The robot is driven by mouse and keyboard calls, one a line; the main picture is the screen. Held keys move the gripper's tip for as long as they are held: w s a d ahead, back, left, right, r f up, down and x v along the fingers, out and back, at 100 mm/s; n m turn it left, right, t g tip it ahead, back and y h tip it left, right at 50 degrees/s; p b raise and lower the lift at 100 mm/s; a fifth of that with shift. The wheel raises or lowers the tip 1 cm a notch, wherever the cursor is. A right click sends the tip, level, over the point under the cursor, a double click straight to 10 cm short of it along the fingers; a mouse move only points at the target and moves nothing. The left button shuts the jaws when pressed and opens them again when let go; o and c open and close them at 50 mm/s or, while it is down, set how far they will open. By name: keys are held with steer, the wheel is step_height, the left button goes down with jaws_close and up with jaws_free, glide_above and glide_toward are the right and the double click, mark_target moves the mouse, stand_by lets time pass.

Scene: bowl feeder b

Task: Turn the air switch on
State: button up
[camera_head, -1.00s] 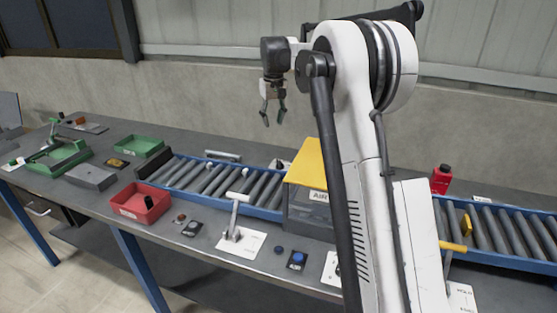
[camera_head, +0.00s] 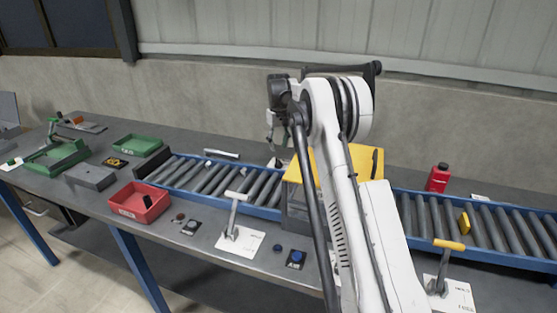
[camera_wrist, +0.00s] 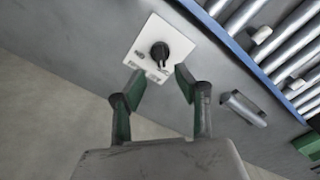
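The switch is a black rotary knob (camera_wrist: 159,52) on a white square plate (camera_wrist: 143,40) with small print that I cannot read clearly. In the wrist view it lies just beyond my fingertips, between their lines. My gripper (camera_wrist: 159,84) is open and empty, its two green-padded fingers spread apart and pointing toward the plate. In the head view my gripper (camera_head: 272,135) hangs behind the roller conveyor (camera_head: 180,176), partly hidden by my arm. A bit of the white plate (camera_head: 277,163) shows there, near the yellow-topped box.
A metal bar handle (camera_wrist: 243,107) lies right of my fingers, beside the conveyor's blue rail (camera_wrist: 215,32). The yellow-topped box (camera_head: 366,160) stands on the conveyor side near my arm. A red bottle (camera_head: 438,178), red bin (camera_head: 128,202) and lever plates (camera_head: 250,243) stand elsewhere.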

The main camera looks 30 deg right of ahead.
mark_target(278, 160)
step_height(278, 160, down, 7)
steer(key=shift+r, duration=0.1)
stand_by(0.4)
jaws_close()
